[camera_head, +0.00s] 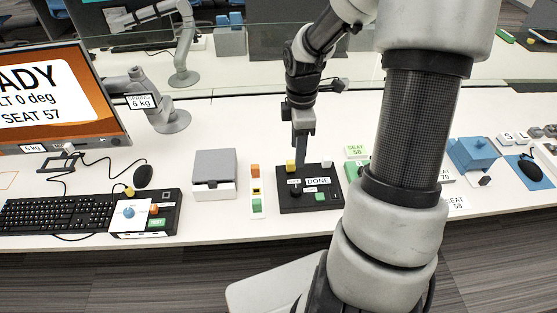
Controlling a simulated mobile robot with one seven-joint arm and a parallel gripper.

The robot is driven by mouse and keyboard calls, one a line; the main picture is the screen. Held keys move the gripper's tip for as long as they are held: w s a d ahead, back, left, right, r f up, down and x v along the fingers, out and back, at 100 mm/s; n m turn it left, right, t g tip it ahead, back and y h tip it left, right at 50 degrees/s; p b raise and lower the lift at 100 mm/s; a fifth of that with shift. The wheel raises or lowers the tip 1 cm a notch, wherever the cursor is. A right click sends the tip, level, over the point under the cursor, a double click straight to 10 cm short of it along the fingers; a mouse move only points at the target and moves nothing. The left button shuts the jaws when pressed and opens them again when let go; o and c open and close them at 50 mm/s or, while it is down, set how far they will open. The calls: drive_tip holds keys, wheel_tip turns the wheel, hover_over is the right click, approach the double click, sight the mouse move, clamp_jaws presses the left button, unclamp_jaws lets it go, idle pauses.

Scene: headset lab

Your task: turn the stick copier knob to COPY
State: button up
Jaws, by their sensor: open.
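A black box with a white "DONE" label (318,181) sits on the white desk in the middle, and it looks like the stick copier (309,206). A dark round knob (295,191) shows on its left part, too small to read its setting. A yellow block (291,166) is at its back left and a green patch (320,197) at its front. My gripper (302,165) points down at the back of the box, behind the knob in the picture. It is open and seen edge-on, so its finger gap and any contact are hidden.
A grey box (214,170) and a strip with coloured blocks (256,190) stand left of the copier. Further left are another black device (166,218), a keyboard (50,215) and a monitor (60,100). My arm hides desk to the right. A glass panel (240,75) runs behind.

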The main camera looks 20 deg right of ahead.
drive_tip(key=f, duration=0.1)
drive_tip(key=b, duration=0.3)
approach(296, 189)
wheel_tip(296, 189, down, 8)
drive_tip(key=shift+f, duration=0.15)
drive_tip(key=c, duration=1)
drive_tip(key=shift+c, duration=0.2)
